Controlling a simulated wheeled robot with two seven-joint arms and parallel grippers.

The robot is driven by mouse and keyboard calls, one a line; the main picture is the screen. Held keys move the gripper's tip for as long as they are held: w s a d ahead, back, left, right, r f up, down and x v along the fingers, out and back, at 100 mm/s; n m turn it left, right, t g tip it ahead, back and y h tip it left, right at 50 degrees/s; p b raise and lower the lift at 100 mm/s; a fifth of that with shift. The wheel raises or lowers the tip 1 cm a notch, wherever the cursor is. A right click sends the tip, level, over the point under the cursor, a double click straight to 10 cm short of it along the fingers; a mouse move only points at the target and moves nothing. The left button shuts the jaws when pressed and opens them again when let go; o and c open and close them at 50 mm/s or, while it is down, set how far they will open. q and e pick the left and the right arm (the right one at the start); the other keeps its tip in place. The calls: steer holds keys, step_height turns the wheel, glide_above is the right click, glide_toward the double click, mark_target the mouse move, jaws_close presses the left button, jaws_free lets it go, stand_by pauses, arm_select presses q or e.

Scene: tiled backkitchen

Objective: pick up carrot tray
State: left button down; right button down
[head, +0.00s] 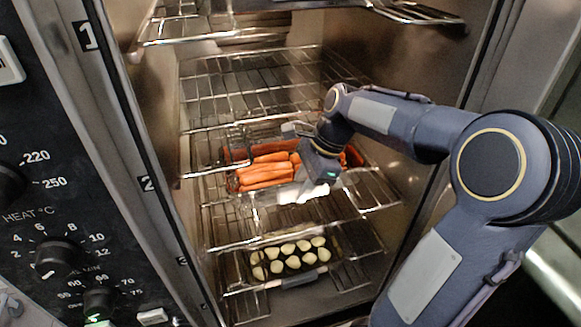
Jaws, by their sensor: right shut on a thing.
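The carrot tray (233,183) sits on a middle wire rack inside the open oven, filled with long orange carrots (266,172). My right arm reaches in from the right. My right gripper (303,192) is at the front right of the tray, shut on its near edge. The gripper and wrist hide the right part of the tray, and some carrots show beyond them. The exact contact of the fingers is small and hard to see. My left gripper is not in view.
Below, another tray (290,281) with several pale round pieces sits on a lower rack. Empty wire racks (245,85) are above. The oven's side walls (160,120) bound the space closely. A control panel (60,215) with knobs stands at the left.

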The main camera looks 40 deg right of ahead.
steer(key=shift+w+r, duration=0.1)
steer(key=shift+r, duration=0.05)
steer(key=shift+r, duration=0.2)
step_height(320, 180, up, 4)
steer(key=shift+f, duration=0.1)
steer(key=s+a, duration=0.2)
steer(key=s, duration=0.6)
steer(key=s+a, duration=0.2)
steer(key=s, duration=0.7)
steer(key=shift+s+a+r, duration=0.25)
steer(key=shift+a+r, duration=0.1)
steer(key=shift+r, duration=0.1)
